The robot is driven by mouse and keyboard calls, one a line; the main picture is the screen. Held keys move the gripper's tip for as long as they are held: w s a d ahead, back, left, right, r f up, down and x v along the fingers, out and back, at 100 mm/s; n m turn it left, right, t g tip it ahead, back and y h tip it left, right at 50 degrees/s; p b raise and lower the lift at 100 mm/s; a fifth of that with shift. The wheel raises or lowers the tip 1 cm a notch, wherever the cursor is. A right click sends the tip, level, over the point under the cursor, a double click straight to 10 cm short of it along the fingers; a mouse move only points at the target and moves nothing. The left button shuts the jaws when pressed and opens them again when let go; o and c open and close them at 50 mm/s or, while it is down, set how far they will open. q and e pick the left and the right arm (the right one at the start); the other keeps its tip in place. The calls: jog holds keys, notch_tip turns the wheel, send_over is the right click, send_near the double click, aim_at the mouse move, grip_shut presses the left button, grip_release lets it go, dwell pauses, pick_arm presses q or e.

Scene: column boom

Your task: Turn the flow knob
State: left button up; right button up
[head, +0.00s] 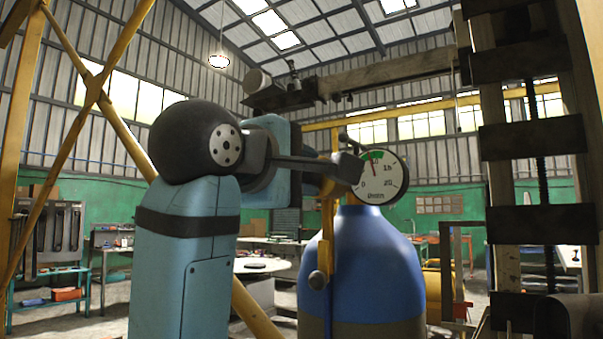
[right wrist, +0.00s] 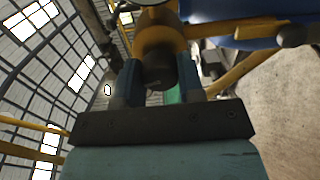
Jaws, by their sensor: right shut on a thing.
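The flow knob (right wrist: 158,74) is a dark round knob on a yellow fitting (right wrist: 160,40) in the right wrist view. My right gripper (right wrist: 158,84) is shut on it, with one blue-grey finger on either side. In the head view my right gripper (head: 322,172) reaches the yellow fitting beside the round white gauge (head: 385,180); the knob is mostly hidden there. The gauge has a green sector near the top, and its reddish needle points up, close to that sector. The blue gas cylinder (head: 362,255) stands under the gauge. My left gripper is not in view.
A yellow vertical pipe (head: 327,235) with a round end hangs in front of the cylinder. A dark and wooden column frame (head: 535,140) stands close on the right. Yellow braces (head: 95,95) cross at the left. Workbenches (head: 110,238) stand farther back.

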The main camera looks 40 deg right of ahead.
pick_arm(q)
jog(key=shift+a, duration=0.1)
pick_arm(e)
jog(key=o, duration=0.9)
jog(key=shift+a, duration=0.1)
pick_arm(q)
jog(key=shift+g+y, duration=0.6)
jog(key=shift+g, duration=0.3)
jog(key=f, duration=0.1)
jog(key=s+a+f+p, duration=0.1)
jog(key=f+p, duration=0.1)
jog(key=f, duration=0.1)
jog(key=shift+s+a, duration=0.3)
pick_arm(e)
jog(key=v, duration=1.3)
jog(key=shift+s+a+r, duration=0.1)
jog(key=shift+s+a, duration=0.15)
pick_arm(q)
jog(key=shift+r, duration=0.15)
